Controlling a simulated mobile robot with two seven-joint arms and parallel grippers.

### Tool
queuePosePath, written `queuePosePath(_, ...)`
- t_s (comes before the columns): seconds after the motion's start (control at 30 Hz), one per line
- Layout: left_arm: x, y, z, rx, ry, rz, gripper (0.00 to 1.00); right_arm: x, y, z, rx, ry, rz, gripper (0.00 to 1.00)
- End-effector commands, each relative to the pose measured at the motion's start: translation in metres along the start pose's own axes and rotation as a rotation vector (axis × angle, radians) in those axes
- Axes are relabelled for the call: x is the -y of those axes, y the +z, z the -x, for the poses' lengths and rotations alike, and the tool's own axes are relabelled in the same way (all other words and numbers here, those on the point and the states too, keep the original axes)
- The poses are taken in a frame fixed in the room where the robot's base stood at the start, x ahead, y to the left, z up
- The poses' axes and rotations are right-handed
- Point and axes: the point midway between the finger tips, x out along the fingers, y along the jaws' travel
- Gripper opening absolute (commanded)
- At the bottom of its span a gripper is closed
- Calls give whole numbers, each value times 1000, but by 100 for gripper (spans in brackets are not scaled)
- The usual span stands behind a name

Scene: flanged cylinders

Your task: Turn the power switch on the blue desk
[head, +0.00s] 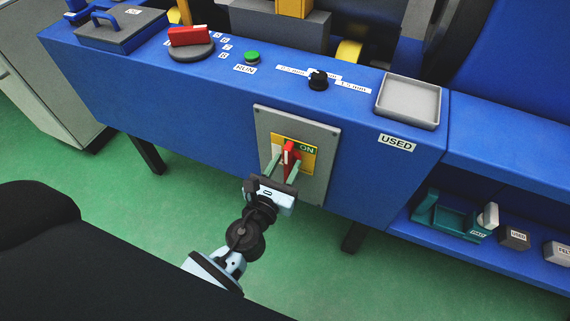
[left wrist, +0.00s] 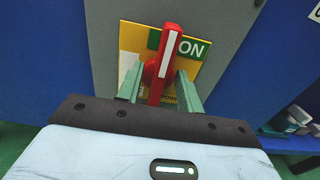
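The power switch is a red handle (head: 289,156) with a white stripe, on a yellow plate (head: 309,160) fixed to a grey panel on the front of the blue desk (head: 215,130). In the left wrist view the handle (left wrist: 166,62) stands nearly upright, tilted slightly right, its top end beside the word ON on a green field (left wrist: 192,48). My left gripper (head: 283,168) is open, with its green fingers (left wrist: 158,90) on either side of the handle's lower part. A gap shows between the handle and at least the left finger. My right gripper is not in view.
On the desk top are a red lever (head: 190,36), a green RUN button (head: 252,57), a black knob (head: 318,80) and a grey tray (head: 409,101) above a USED label. A shelf (head: 470,250) at right holds small parts. Green floor lies below.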

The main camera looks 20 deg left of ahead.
Motion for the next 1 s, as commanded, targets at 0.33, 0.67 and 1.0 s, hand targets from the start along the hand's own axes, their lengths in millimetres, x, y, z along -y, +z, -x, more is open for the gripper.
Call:
queuePosePath(0.33, 0, 0, -2, 0, 0, 0, 30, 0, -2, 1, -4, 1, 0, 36)
queuePosePath(0.67, 0, 0, -2, 0, 0, 0, 0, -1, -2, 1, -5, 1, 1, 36)
queuePosePath(1.0, 0, 0, -2, -1, 0, 19, 0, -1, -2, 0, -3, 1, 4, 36)
